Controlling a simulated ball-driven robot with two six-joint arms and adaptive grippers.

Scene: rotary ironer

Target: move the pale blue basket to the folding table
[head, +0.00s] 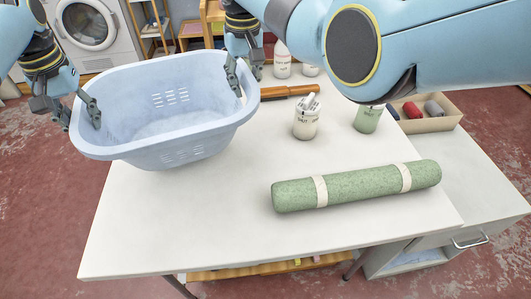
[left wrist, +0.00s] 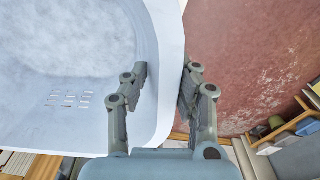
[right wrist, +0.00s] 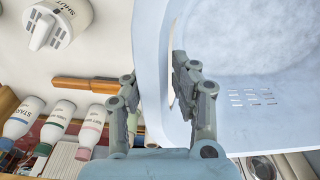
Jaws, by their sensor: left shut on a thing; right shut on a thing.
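The pale blue basket (head: 165,110) is empty and looks level over the left end of the white table (head: 225,225); I cannot tell whether its base touches the table top. My left gripper (head: 80,112) is shut on the basket's left wall, one finger inside and one outside; the left wrist view shows the wall between the fingers (left wrist: 163,90). My right gripper (head: 241,78) is shut on the right wall near the handle slot, and the right wrist view shows this wall between its fingers (right wrist: 152,90). The basket's far underside is hidden.
A green roll (head: 355,186) with pale bands lies at the table's front right. A box of rolls (head: 425,112) is at the right. A washing machine (head: 88,25) stands behind.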

